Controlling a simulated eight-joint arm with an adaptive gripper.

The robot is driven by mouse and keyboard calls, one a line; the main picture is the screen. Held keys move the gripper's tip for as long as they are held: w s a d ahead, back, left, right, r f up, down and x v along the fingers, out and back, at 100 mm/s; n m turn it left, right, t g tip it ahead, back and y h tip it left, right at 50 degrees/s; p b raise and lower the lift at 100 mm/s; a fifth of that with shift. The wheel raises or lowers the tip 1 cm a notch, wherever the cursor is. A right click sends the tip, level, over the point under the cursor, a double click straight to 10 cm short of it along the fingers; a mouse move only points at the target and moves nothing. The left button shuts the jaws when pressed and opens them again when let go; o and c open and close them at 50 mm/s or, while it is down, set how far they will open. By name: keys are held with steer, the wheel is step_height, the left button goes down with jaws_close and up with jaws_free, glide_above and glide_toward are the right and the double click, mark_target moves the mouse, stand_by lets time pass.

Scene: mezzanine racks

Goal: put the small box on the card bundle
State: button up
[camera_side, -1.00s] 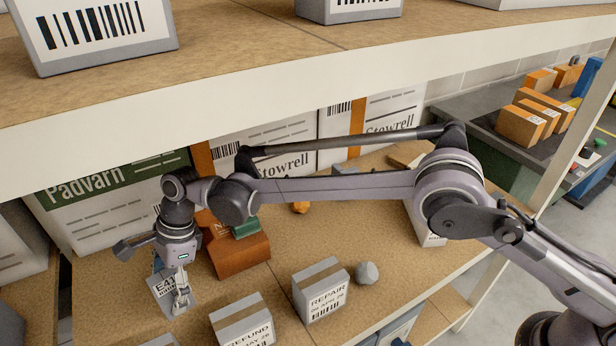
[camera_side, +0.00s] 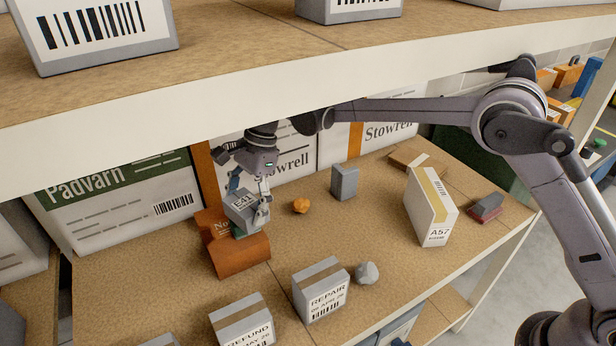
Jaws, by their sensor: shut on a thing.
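The small box (camera_side: 243,207) is grey with a white label reading E41. My gripper (camera_side: 257,207) is shut on it and holds it tilted in the air, in front of the green thing on the rust-brown block. A flat brown piece with a pale band (camera_side: 405,158) lies at the back right of the shelf and looks like the card bundle, though I cannot tell for sure. It is well to the right of my gripper, and nothing is seen on top of it.
The rust-brown block (camera_side: 241,257) stands below my gripper. An orange lump (camera_side: 301,206) and a grey block (camera_side: 344,182) are to its right. The tall A57 box (camera_side: 429,207) stands in front of the brown piece. The REPAIR box (camera_side: 320,290) is at the front. The upper shelf edge (camera_side: 300,85) hangs above.

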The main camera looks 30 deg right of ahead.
steer(key=w+d+n+g+h, duration=0.1)
steer(key=w+d+n, duration=0.15)
steer(key=d, duration=1.65)
steer(key=w+d+n+g, duration=0.15)
steer(key=d+n, duration=0.25)
steer(key=d, duration=1.5)
steer(key=s+d+n+h, duration=0.1)
steer(key=s+d+n, duration=0.1)
steer(key=s+d, duration=0.8)
steer(key=s+d+n+h, duration=0.1)
steer(key=s+d+n, duration=0.15)
steer(key=d, duration=1.35)
steer(key=s+r+m+y, duration=0.1)
steer(key=s+r+m, duration=0.1)
steer(key=s, duration=0.7)
steer(key=s+r+m+y, duration=0.1)
steer(key=s+r+m, duration=0.1)
steer(key=s, duration=0.7)
steer(key=m+t+h, duration=0.2)
steer(key=m+t, duration=0.6)
steer(key=m, duration=1.6)
glide_above(414, 159)
steer(key=s, duration=0.2)
steer(key=f, duration=0.9)
steer(key=shift+w+d, duration=0.2)
steer(key=shift+d, duration=0.2)
steer(key=shift+f, duration=2)
